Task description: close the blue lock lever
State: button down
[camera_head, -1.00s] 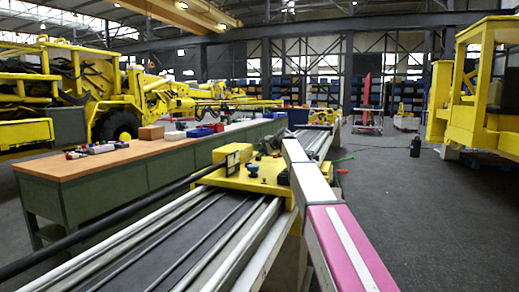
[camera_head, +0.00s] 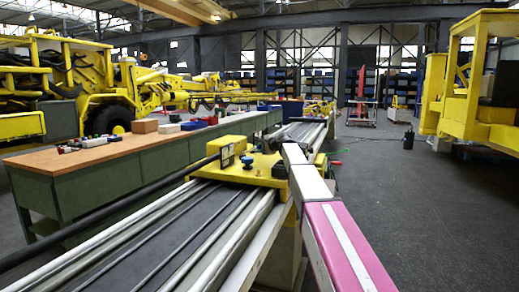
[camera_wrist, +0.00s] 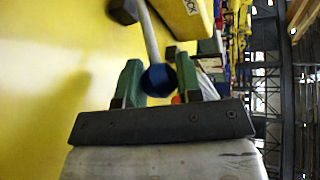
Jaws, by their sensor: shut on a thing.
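The lock lever shows in the wrist view as a pale metal rod (camera_wrist: 149,35) with a round blue knob (camera_wrist: 159,81) at its near end. My gripper (camera_wrist: 158,77) has its green fingers on either side of the knob and is shut on it. The rod runs up from the knob to a dark pivot (camera_wrist: 123,11), beside a yellow block (camera_wrist: 188,18) with partly visible lettering. In the head view, my arm hides much of the gripper. A small blue knob (camera_head: 247,161) shows on the yellow plate (camera_head: 262,173); I cannot tell if it is the same one.
The boom's long rails (camera_head: 170,235) run from the lower left toward the plate. A green workbench (camera_head: 110,170) with boxes stands at the left. The floor (camera_head: 430,220) at the right is mostly clear.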

jog(key=c, duration=0.8)
grip_release()
jog(key=v, duration=1)
jog(key=shift+s+d+r, duration=0.15)
jog(key=shift+s+d, duration=0.05)
jog(key=shift+d, duration=0.05)
